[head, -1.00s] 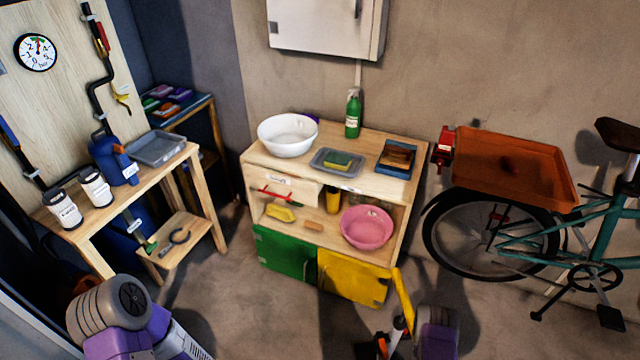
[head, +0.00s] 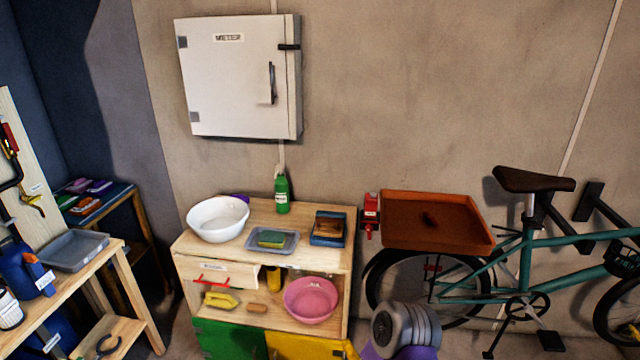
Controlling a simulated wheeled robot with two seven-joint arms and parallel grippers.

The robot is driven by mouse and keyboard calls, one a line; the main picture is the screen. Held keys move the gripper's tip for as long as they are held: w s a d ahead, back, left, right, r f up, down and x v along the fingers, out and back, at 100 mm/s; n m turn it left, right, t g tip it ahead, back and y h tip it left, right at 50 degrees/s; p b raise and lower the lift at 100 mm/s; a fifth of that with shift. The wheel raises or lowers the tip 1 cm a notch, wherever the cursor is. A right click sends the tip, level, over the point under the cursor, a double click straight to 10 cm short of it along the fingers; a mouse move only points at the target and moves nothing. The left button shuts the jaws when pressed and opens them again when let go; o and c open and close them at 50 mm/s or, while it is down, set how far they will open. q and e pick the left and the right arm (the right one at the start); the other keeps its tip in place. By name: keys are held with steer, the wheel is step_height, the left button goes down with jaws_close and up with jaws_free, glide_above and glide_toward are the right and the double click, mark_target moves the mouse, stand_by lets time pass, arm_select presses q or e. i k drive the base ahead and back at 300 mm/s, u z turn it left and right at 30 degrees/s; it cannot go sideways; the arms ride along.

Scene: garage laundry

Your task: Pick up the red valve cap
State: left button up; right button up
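I cannot make out a red valve cap in the head view. A small dark thing (head: 430,219) lies in the orange-brown tray (head: 462,243) above the bicycle wheel, too small to identify. A larger red fixture (head: 370,212) is beside the tray's left end.
A wooden cabinet (head: 344,262) bears a white bowl (head: 217,218), grey tray, green bottle (head: 282,193) and blue box. A pink basin (head: 311,299) sits on its shelf. A closed white wall cabinet (head: 232,80) hangs above. A teal bicycle (head: 560,244) stands right; a workbench stands left.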

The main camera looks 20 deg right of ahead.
mark_target(431, 220)
steer(key=z, duration=1.5)
